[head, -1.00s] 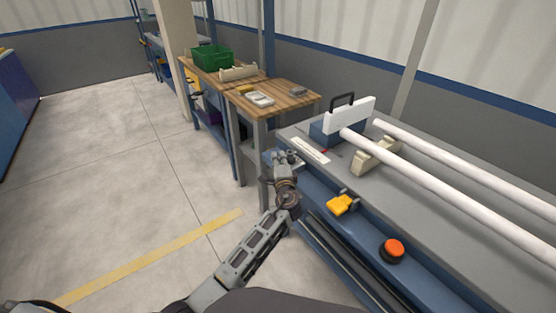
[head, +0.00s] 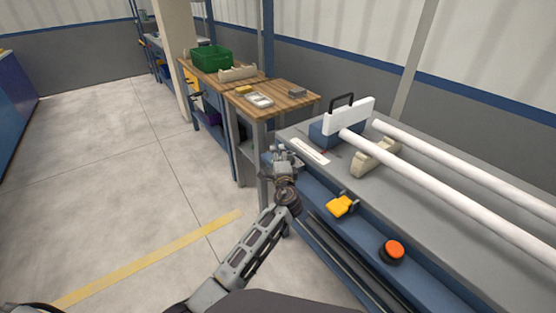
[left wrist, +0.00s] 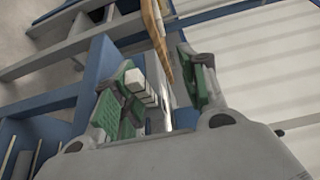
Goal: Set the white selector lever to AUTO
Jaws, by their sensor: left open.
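My left gripper (head: 281,152) is open at the near left corner of the grey-topped bench. It also shows in the left wrist view (left wrist: 163,85), with green pads on both fingers. A pale, blocky piece (left wrist: 139,88) shows beside the left finger's pad there. It may be the white selector lever, but I cannot tell for sure, nor whether the finger touches it. The head view does not show the lever clearly; the gripper may hide it. A white strip (head: 310,151) lies on the bench top just right of the gripper. No AUTO marking is readable. My right gripper is not in view.
A yellow part (head: 341,206) and an orange button (head: 394,249) sit along the bench's blue front. White pipes (head: 440,181) lie on a cream cradle (head: 375,157). A wooden table (head: 275,103) stands behind, left of the bench. The floor at left is clear.

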